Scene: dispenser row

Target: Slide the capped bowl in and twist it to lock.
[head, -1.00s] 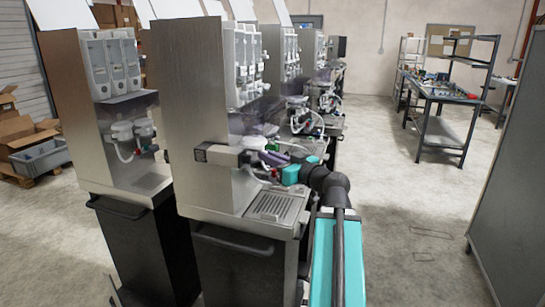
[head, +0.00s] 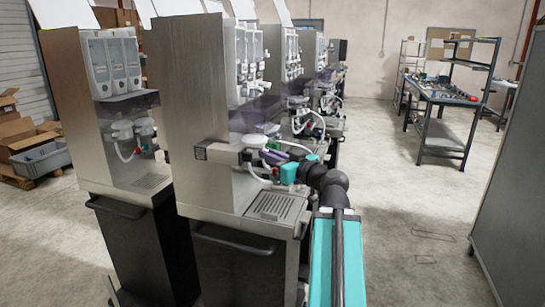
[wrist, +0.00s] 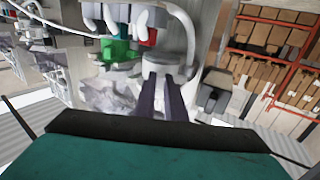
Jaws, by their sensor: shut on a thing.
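My gripper (wrist: 160,98) shows in the wrist view as two dark purple fingers shut on the capped bowl (wrist: 160,64), a pale grey-white round piece. In the head view my gripper (head: 276,157) reaches into the front of the near dispenser (head: 190,110), just above its drip tray. The capped bowl is small there and partly hidden by my gripper and the machine. White tubing curves beside the bowl in the wrist view. I cannot tell whether the bowl touches its seat or is turned.
Green (wrist: 117,50) and red (wrist: 146,38) parts sit close beyond the bowl. A slatted drip tray (head: 277,206) lies below my gripper. Another dispenser (head: 92,110) stands at left, with more behind. The floor at right is open, up to a grey panel (head: 510,180).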

